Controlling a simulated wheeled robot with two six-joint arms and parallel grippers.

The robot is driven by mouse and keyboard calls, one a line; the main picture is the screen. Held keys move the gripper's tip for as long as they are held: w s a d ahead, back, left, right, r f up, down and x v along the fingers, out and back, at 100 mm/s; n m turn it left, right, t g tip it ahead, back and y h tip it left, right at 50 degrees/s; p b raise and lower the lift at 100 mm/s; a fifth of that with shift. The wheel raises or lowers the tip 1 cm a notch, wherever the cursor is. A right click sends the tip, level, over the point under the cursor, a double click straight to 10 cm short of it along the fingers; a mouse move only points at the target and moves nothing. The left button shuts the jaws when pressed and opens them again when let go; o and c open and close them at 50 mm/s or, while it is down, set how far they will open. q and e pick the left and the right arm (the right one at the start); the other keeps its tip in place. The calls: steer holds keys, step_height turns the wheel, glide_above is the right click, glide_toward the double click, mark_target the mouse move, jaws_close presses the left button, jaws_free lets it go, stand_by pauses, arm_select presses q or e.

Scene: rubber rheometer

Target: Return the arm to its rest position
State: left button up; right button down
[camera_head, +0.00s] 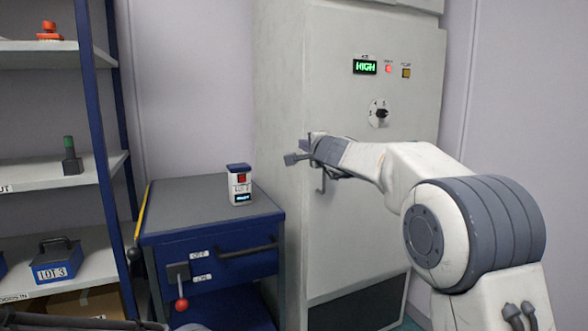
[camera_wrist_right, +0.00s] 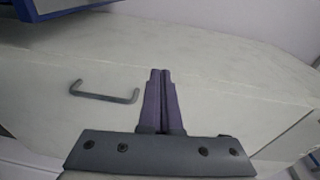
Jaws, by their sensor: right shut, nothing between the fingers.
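My right arm (camera_head: 470,235) reaches in from the right in the head view. Its gripper (camera_head: 298,152) is in front of the tall grey cabinet (camera_head: 285,75), near the cabinet's handle (camera_head: 322,178). In the right wrist view the two fingers (camera_wrist_right: 158,75) lie together, shut with nothing between them. The handle (camera_wrist_right: 105,93) shows to their left, apart from them. My left gripper is not clearly in view.
The cabinet has a green HIGH display (camera_head: 365,67) and a dial (camera_head: 379,113). A blue bench (camera_head: 190,205) with a LOT 2 container (camera_head: 240,187) and a red-knobbed lever (camera_head: 181,303) stands left.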

steer(key=s+d+f+n+g, duration=0.25)
steer(key=s+f, duration=0.35)
steer(key=f, duration=0.3)
steer(key=s+d+f+n+g+h, duration=0.1)
steer(key=s+f+n+g, duration=0.2)
steer(key=s+f, duration=0.4)
steer(key=s+d+f+n+g, duration=0.1)
steer(key=s+f+n+g, duration=0.3)
steer(key=f, duration=0.6)
steer(key=s+d+f+n+g+h, duration=0.15)
steer(key=s+f, duration=0.25)
steer(key=s, duration=0.4)
steer(key=s+d+f+n+g+h, duration=0.1)
steer(key=s+d+f+n+g, duration=0.2)
steer(key=s, duration=0.4)
steer(key=s+d+f+h, duration=0.1)
steer(key=s+d+f, duration=0.2)
steer(key=s+f, duration=0.4)
steer(key=s+a+r+n+g+y, duration=0.1)
steer(key=s+a+r+n, duration=0.3)
steer(key=s+a, duration=0.3)
steer(key=s+a+r+n+g, duration=0.2)
steer(key=s+a+r+n, duration=0.15)
steer(key=s+a, duration=0.4)
step_height(320, 180, up, 30)
steer(key=p, duration=3)
steer(key=shift+d, duration=0.15)
